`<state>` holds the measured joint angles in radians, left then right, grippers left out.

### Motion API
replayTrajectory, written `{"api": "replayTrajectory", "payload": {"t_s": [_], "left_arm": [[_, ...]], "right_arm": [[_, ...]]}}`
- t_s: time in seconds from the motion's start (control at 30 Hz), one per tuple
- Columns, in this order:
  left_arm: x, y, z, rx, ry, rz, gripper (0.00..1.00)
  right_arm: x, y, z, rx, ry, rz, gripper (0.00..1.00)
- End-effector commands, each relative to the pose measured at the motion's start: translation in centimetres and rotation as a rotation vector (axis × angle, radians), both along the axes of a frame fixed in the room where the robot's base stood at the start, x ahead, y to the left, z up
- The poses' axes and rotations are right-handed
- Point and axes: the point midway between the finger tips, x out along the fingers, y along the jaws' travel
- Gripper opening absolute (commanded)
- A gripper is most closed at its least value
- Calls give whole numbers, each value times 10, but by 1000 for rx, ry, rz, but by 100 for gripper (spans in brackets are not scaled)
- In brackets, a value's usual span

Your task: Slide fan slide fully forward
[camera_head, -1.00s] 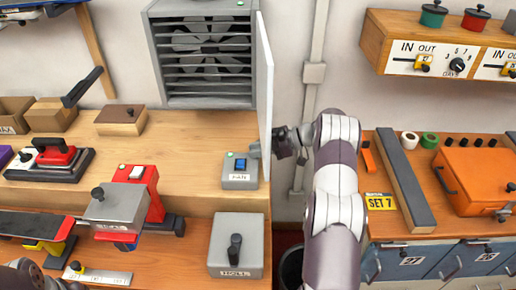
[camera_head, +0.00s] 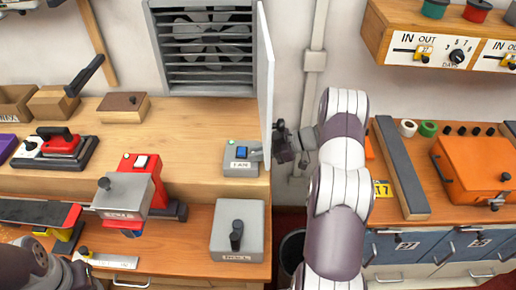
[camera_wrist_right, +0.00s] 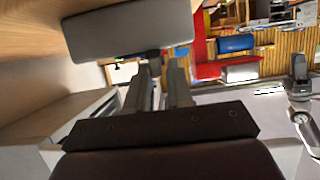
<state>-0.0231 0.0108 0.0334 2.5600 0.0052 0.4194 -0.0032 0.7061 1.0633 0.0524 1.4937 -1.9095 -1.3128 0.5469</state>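The fan switch box (camera_head: 240,168) is a small grey block on the wooden shelf, with a blue slide (camera_head: 242,153), a green light and a label that seems to read FAN. My right gripper (camera_head: 260,153) is at the box's right side, partly hidden by the white panel. In the right wrist view its two fingers (camera_wrist_right: 161,75) stand apart with a narrow gap, nothing clearly held. Contact with the slide cannot be told. The fan (camera_head: 210,45) sits behind a slatted grille above. My left gripper (camera_head: 82,272) is low at the left edge, its fingers unclear.
The upright white panel (camera_head: 265,85) stands close beside my right gripper. A grey box with a black handle (camera_head: 237,245) is below. A red device with a grey block (camera_head: 124,197) is left. The orange case (camera_head: 470,170) is on the right bench.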

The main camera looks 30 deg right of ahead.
Motion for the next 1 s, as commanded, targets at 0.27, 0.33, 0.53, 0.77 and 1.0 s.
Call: {"api": "replayTrajectory", "payload": {"t_s": [0.27, 0.33, 0.53, 0.77, 1.0], "left_arm": [[0, 0, 0, 0, 0, 0, 43], [0, 0, -1, 0, 0, 0, 43], [0, 0, -14, 0, 0, 0, 43], [0, 0, -29, 0, 0, 0, 43], [0, 0, -33, 0, 0, 0, 43]], "right_arm": [[1, 0, 0, 0, -1, -2, 38], [0, -2, 0, -1, -1, -3, 38], [-17, -31, 11, -3, -5, -7, 38], [-48, -79, 35, -3, -3, -6, 38], [-62, -100, 48, 0, -1, -3, 38]]}}
